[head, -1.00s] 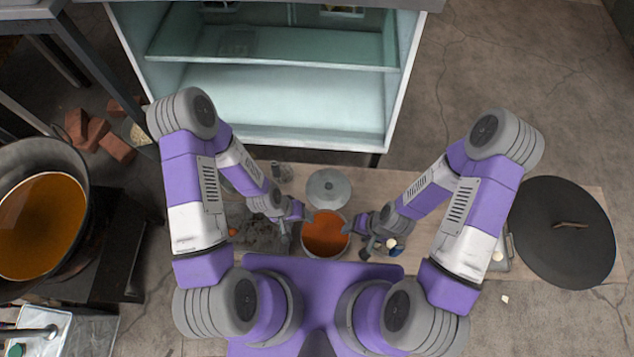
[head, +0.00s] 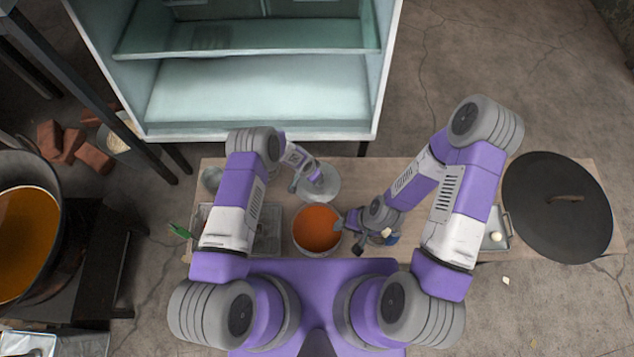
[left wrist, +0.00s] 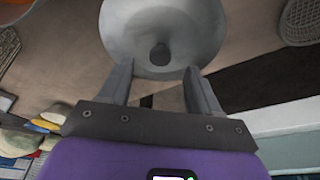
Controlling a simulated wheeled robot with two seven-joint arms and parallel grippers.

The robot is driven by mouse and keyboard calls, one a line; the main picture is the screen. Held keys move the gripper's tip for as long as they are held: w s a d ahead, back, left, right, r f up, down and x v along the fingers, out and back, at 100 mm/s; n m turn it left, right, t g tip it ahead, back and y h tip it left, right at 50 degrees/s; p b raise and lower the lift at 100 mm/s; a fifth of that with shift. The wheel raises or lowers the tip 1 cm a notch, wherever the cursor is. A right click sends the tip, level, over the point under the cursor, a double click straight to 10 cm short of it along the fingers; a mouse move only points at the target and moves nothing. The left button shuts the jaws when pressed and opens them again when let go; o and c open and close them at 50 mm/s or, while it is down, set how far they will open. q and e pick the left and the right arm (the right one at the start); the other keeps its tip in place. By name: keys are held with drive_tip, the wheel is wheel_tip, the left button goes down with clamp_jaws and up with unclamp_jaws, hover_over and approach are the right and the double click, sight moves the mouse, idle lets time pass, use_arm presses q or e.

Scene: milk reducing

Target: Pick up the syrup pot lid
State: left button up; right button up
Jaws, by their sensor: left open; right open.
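The syrup pot lid (head: 326,194) is a round grey lid lying on the table just behind the pot. It also shows in the left wrist view (left wrist: 190,25), with its dark knob (left wrist: 159,56) facing up. My left gripper (head: 308,184) is over the lid, partly hiding it. In the left wrist view its open fingers (left wrist: 160,78) are on either side of the knob's line, with nothing between them. The pot (head: 317,231) holds orange-red syrup and is uncovered. My right gripper (head: 347,224) is open at the pot's right rim; whether it touches is unclear.
A large black lid (head: 557,222) with a wooden handle lies at the right on the wooden table (head: 400,172). An open cabinet (head: 250,90) stands behind. A big pot of orange liquid (head: 28,235) is at far left. A tray (head: 272,222) is left of the pot.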

use_arm(q)
drive_tip(key=b+x, duration=0.2)
drive_tip(key=x, duration=0.3)
drive_tip(key=shift+w+d+b, duration=0.2)
drive_tip(key=shift+w+b, duration=0.05)
drive_tip(key=shift+b, duration=0.1)
drive_tip(key=shift+c, duration=0.2)
drive_tip(key=shift+r, duration=0.1)
clamp_jaws()
